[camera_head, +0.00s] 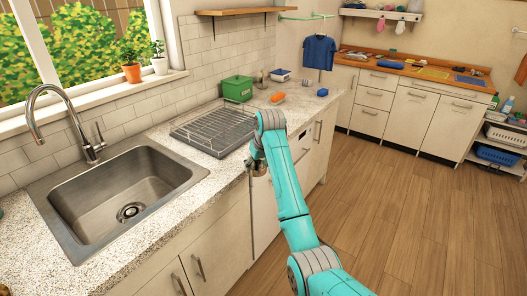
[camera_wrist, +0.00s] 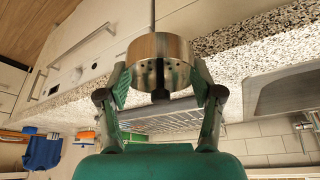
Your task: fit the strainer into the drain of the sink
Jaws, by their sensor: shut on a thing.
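In the head view my gripper (camera_head: 257,168) is in front of the counter edge, right of the sink and near the dish rack; the strainer is hard to make out there. The steel sink (camera_head: 180,172) is at the left, empty. Its round drain (camera_head: 131,212) is in the basin floor. In the wrist view a sink corner (camera_wrist: 285,92) shows at the right.
A faucet (camera_head: 75,125) stands behind the sink. Cabinet fronts (camera_head: 215,245) drop below the speckled counter. The wooden floor at right is clear.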

